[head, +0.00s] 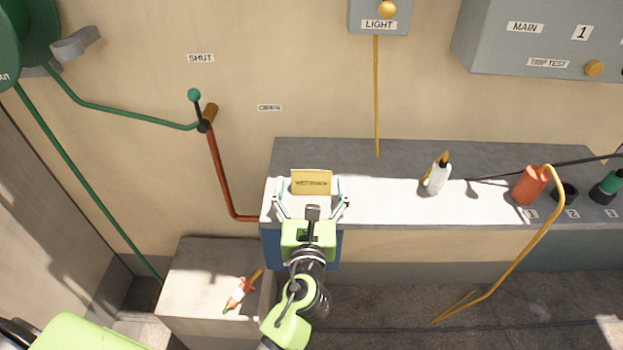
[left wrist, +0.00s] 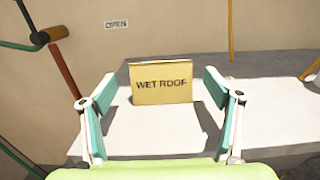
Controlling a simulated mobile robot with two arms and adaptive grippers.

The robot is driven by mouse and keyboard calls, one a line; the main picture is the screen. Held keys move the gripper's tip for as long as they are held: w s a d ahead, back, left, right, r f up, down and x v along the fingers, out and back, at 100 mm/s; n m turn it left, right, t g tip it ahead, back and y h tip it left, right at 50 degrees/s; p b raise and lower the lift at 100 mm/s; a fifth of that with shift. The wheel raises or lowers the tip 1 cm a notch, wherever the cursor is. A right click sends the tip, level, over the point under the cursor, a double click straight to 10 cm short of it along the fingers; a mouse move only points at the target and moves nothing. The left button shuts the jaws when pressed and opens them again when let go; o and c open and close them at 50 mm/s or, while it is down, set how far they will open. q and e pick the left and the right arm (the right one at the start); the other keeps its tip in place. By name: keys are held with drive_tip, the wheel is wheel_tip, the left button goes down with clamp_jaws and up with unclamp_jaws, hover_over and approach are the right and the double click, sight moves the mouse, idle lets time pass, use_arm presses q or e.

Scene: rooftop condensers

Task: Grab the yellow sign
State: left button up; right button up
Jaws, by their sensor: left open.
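The yellow sign (head: 311,182), a small upright board reading "WET ROOF", stands on the pale ledge (head: 390,200) by the wall. It also shows in the left wrist view (left wrist: 162,82), centred beyond my fingers. My left gripper (head: 311,200) is open, with one finger to each side of the sign's lower front; in the left wrist view the fingertips (left wrist: 160,90) are apart and the sign is between and beyond them. I cannot tell whether they touch it. My right gripper is not in view.
A white bottle (head: 437,178) stands on the ledge to the right, with an orange can (head: 529,186) further right. A yellow bent pipe (head: 535,230) crosses the ledge's front there. A valve pipe (head: 220,170) runs down left.

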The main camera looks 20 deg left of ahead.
sight(311, 177)
use_arm(q)
drive_tip(key=x, duration=0.3)
drive_tip(key=shift+w, duration=0.35)
drive_tip(key=shift+r, duration=0.1)
drive_tip(key=c, duration=1.1)
